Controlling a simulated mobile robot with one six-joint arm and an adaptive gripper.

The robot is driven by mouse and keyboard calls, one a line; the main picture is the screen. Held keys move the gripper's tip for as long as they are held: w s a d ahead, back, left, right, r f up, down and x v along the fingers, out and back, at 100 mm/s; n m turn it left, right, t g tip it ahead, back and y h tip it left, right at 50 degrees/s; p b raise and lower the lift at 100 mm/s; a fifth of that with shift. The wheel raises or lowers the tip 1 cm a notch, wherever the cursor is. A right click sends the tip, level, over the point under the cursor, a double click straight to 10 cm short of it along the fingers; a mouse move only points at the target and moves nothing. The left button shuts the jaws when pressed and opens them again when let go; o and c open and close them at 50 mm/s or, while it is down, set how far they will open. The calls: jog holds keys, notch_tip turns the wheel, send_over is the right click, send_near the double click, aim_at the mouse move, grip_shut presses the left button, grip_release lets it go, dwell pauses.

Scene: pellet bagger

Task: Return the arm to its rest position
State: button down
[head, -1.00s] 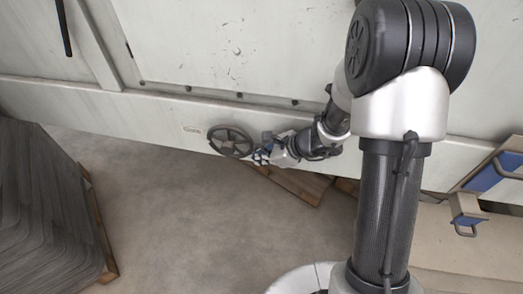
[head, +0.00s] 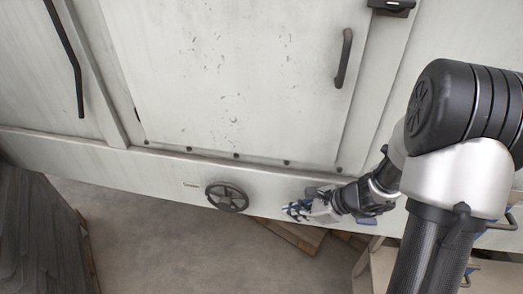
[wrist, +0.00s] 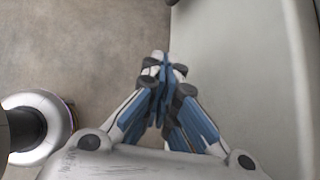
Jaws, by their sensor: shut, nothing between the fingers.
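My gripper (head: 290,210) is at the end of my arm, close in front of the lower band of the pale machine (head: 230,75). In the head view it is to the right of a dark spoked handwheel (head: 227,197), with a gap between them. In the wrist view the blue-padded fingers of my gripper (wrist: 163,65) are together and hold nothing. The machine's pale wall (wrist: 235,80) runs along the right of the wrist view, and bare floor lies beyond the fingertips.
A wooden pallet (head: 290,234) lies on the floor below my gripper. A grey stack (head: 38,240) stands at the lower left. A dark handle (head: 344,58) is on the machine door. The concrete floor (head: 170,240) between is clear.

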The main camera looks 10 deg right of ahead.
jog(key=s+a+r+n+g+h, duration=0.1)
jog(key=s+a+r+n, duration=0.25)
jog(key=r+n, duration=0.25)
jog(key=s+a+r+n+g+h, duration=0.1)
jog(key=s+a+r+n, duration=0.2)
jog(key=s+r+n, duration=0.3)
jog(key=s+d+r+n+t+h, duration=0.1)
jog(key=s+d+r+n+h, duration=0.3)
jog(key=s+r+n, duration=0.4)
jog(key=s+n+h, duration=0.1)
jog(key=s+n, duration=0.1)
jog(key=s, duration=0.1)
jog(key=shift+s+d+r+n+t, duration=0.2)
jog(key=shift+d+r+n+t, duration=0.1)
jog(key=shift+d+r+t, duration=0.1)
